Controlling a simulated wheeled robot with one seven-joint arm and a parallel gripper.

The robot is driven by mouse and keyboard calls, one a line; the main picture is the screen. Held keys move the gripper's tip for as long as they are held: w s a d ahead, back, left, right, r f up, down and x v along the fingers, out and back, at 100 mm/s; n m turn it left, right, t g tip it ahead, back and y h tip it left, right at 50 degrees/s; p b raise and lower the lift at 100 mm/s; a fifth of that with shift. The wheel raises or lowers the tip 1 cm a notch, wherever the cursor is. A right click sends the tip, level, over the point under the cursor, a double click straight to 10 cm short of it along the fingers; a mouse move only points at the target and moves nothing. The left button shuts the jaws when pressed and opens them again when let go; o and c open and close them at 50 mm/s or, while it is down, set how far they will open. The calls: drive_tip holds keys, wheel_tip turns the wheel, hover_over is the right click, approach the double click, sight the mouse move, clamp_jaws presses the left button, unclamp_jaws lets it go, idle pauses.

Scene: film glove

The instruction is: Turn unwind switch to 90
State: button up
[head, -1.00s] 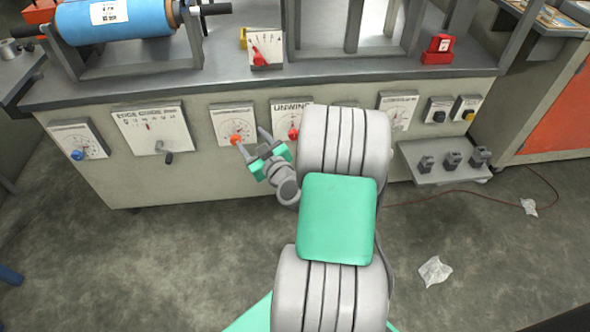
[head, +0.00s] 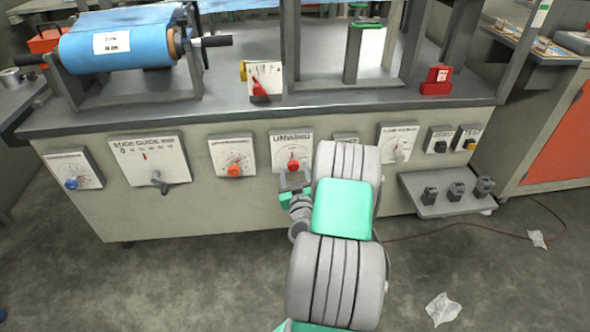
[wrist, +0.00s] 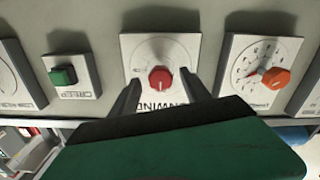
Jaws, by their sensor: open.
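The unwind switch is a red knob (head: 293,166) on a white plate marked UNWIND (head: 291,141), on the machine's front panel. In the wrist view the red knob (wrist: 160,79) sits between and a little beyond my two dark fingers, with the UNWIND plate (wrist: 140,45) behind it. The lettering looks upside down there. My gripper (head: 294,181) is open just below the knob in the head view, and it also shows in the wrist view (wrist: 160,92). I cannot tell whether a finger touches the knob. The dial markings are too blurred to read.
An orange knob (head: 234,170) is on the plate to the left, also seen in the wrist view (wrist: 275,78). A green CREEP button (wrist: 63,76) is on the other side. The EDGE GUIDE lever (head: 159,181) is farther left. A small shelf (head: 430,205) juts out at right.

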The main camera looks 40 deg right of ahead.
clamp_jaws()
idle(0.7)
